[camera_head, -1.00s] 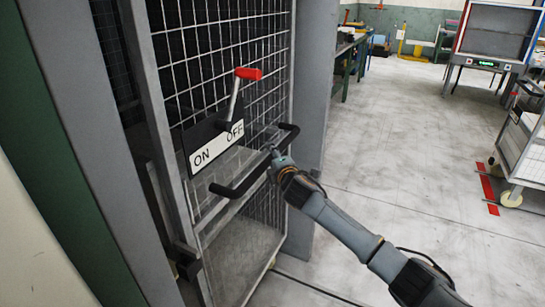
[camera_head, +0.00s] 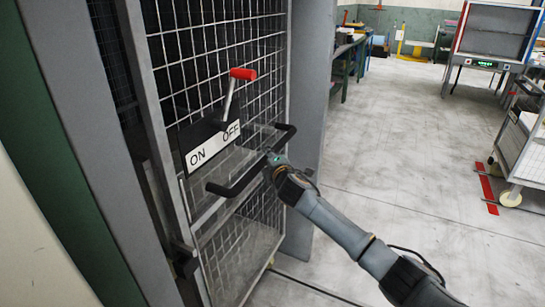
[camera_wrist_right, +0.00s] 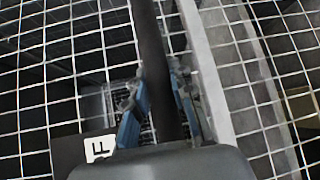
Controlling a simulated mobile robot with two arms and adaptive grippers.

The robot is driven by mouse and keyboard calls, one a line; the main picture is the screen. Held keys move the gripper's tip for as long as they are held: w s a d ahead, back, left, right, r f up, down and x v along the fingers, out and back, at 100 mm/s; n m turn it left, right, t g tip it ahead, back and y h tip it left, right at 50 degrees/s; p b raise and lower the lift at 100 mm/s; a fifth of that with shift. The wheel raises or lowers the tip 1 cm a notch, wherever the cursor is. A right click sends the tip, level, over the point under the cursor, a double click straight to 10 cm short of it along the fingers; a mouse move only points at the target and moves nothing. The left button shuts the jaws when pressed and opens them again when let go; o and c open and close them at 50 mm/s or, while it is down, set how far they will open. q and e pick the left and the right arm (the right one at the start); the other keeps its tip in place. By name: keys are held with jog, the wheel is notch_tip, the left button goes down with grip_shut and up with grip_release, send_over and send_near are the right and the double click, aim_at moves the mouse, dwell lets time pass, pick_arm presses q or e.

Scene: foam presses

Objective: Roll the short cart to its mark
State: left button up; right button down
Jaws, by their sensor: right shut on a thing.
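A wire-mesh cart (camera_head: 262,225) stands at the left in the head view, against the grey frame, with a black handle (camera_head: 237,187) across its near side. I cannot tell from its visible part whether it is the short cart. My right gripper (camera_head: 271,163) is shut on the handle's crossbar. In the right wrist view the black bar (camera_wrist_right: 153,60) runs between the two blue-grey fingers of the gripper (camera_wrist_right: 162,105). My left gripper is not in view. No mark for this cart can be made out clearly.
A lever with a red grip (camera_head: 243,74) rises above an ON/OFF plate (camera_head: 212,146), close to the handle. A grey post (camera_head: 308,130) stands just right of the cart. Another cart (camera_head: 525,150) stands far right by red floor tape (camera_head: 487,187). The floor between is open.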

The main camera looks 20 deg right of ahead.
jog(key=shift+w+a, duration=0.35)
jog(key=c, duration=1.1)
grip_release()
jog(key=shift+w, duration=0.1)
jog(key=shift+s, duration=0.35)
jog(key=s, duration=0.3)
jog(key=s+r, duration=0.1)
jog(key=s, duration=0.3)
jog(key=s+a, duration=0.1)
jog(key=s, duration=0.3)
jog(key=shift+s+r, duration=0.2)
jog(key=shift+r, duration=0.15)
jog(key=shift+f, duration=0.1)
